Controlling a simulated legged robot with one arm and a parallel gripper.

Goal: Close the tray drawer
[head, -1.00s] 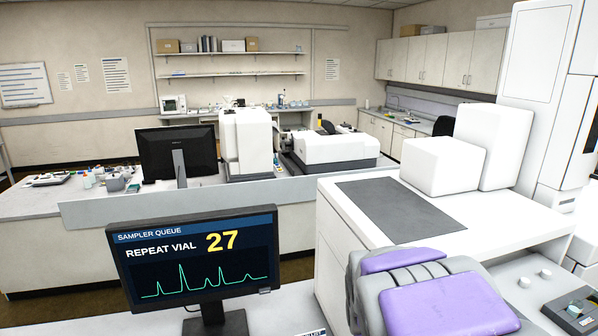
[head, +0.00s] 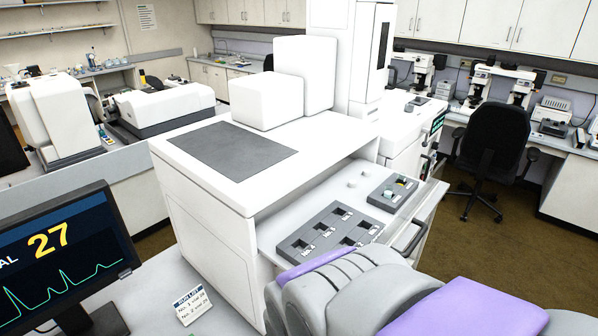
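The tray drawer (head: 275,228) is pulled out from the open front of the white instrument (head: 205,205). It carries a large grey rack (head: 310,224) with several square wells, a smaller grey block (head: 393,193) holding a small vial or cap, and two white knobs. A bar-like handle (head: 412,240) shows on the drawer's front side at the right. My own grey and purple arm covers the lower middle and hides part of the drawer's near side. My gripper cannot be made out.
A monitor (head: 60,262) reading 27 stands at the lower left. A run list card (head: 190,306) lies on the bench. A black office chair (head: 492,150) stands at the right, with clear brown floor (head: 485,250) in front of it.

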